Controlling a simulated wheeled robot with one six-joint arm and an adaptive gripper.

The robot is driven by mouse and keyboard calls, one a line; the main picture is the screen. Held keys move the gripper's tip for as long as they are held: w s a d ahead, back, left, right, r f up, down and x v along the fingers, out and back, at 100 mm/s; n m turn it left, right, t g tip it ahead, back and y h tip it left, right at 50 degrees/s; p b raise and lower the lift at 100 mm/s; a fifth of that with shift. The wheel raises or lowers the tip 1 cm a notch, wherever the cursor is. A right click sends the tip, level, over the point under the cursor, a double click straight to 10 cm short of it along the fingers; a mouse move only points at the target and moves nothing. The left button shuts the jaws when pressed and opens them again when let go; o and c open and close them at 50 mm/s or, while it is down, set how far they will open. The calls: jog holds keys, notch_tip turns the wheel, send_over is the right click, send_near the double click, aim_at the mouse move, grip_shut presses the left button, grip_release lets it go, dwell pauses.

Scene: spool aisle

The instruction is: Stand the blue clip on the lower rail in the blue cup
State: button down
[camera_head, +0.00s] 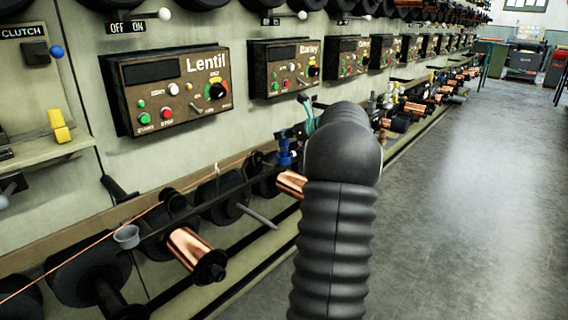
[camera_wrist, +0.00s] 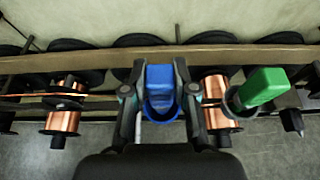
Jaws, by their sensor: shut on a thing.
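The blue clip (camera_wrist: 160,76) is upright between the fingers of my gripper (camera_wrist: 159,90), which is shut on it, in the wrist view. The blue cup (camera_wrist: 161,114) shows as a dark blue round rim around the clip's near end, at the rail. I cannot tell whether the clip touches the cup's floor. In the head view a small blue shape (camera_head: 284,151) shows left of my arm at the rail; clip and cup cannot be told apart there. My arm hides most of my gripper in that view.
Copper spools (camera_wrist: 217,111) sit on both sides along the rail. A green clip (camera_wrist: 262,88) leans in a grey cup (camera_wrist: 236,101) to the right. In the head view, a yellow clip (camera_head: 59,126) stands on a ledge, and an empty grey cup (camera_head: 126,236) sits lower left. The floor at right is clear.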

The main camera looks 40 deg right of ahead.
jog(key=shift+f, duration=0.5)
dwell(0.6)
jog(key=c, duration=0.8)
grip_release()
jog(key=shift+c, duration=0.2)
jog(key=shift+s, duration=0.1)
jog(key=v, duration=1.1)
jog(key=shift+s+r, duration=0.25)
jog(key=shift+s, duration=0.1)
